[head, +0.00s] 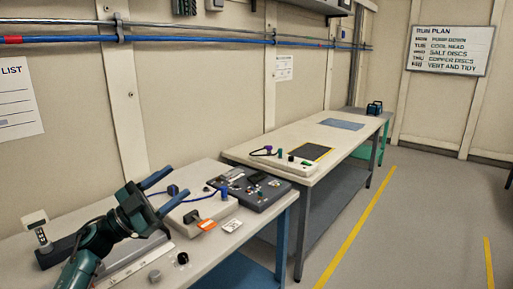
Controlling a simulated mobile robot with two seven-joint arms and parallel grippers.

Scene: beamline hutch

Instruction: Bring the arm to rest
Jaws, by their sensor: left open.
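My left gripper (162,193) shows at the lower left of the head view, over the near bench (238,240). Its two blue-grey fingers are spread apart, and nothing shows between them. My left arm comes in from the bottom left, with the dark green wrist above the bench top. The gripper is above and just left of a pale box (200,210) with a black knob; part of that box is hidden behind it. I cannot tell the exact height over the bench. My right gripper is not in the picture.
A dark control panel (250,188), an orange tag (207,225), a white tag (231,226) and small knobs (155,276) lie on the near bench. A handheld meter (40,234) stands at left. A second bench (340,150) stands beyond. The floor (420,220) at right is clear.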

